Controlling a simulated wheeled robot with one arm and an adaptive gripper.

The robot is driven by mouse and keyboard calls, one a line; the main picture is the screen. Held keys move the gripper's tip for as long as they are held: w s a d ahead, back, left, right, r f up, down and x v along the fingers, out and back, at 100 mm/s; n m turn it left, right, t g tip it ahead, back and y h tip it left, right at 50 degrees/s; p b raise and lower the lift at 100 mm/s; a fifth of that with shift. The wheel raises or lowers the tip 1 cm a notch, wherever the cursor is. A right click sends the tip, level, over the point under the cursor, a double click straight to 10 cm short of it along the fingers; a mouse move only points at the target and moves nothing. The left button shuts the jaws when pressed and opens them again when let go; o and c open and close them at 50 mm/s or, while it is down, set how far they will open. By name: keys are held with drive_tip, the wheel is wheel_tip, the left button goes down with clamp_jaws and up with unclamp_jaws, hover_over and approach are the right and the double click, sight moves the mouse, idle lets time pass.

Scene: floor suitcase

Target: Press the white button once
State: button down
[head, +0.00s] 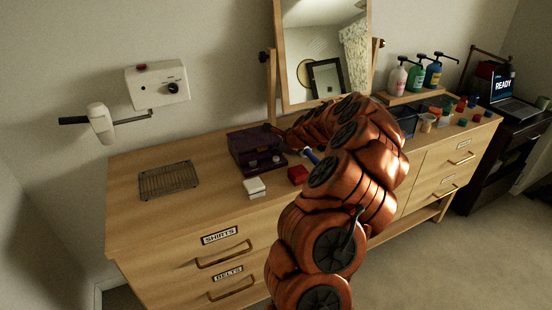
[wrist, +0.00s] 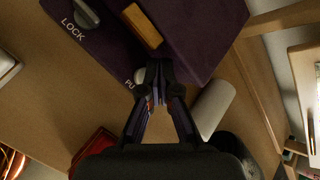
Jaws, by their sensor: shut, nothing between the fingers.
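My gripper (wrist: 159,72) is shut and empty, its fingertips over the front of a dark purple box (wrist: 200,35). A small pale round part (wrist: 130,83) shows beside the fingertips, next to a partly hidden label starting "PU"; it may be the white button. I cannot tell whether the fingers touch it. In the head view the purple box (head: 250,146) stands on the dresser, and my arm hides most of the gripper. A white block (head: 254,187) sits in front of the box; its edge shows at the left of the wrist view (wrist: 6,66).
A red block (head: 297,174) lies close to the white one. A grey knob (wrist: 86,14) beside "LOCK" and a wooden piece (wrist: 142,26) are on the box. A pale cylinder (wrist: 213,108) lies right of the fingers. A mirror (head: 325,60) stands behind; a wire rack (head: 168,180) lies left.

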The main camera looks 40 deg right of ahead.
sight(277, 159)
drive_tip(key=shift+f, duration=0.95)
idle(1.1)
drive_tip(key=shift+r, duration=0.1)
drive_tip(key=shift+r+p, duration=0.7)
drive_tip(key=shift+r, duration=0.15)
drive_tip(key=shift+r+p, duration=1.9)
drive_tip(key=shift+r, duration=0.6)
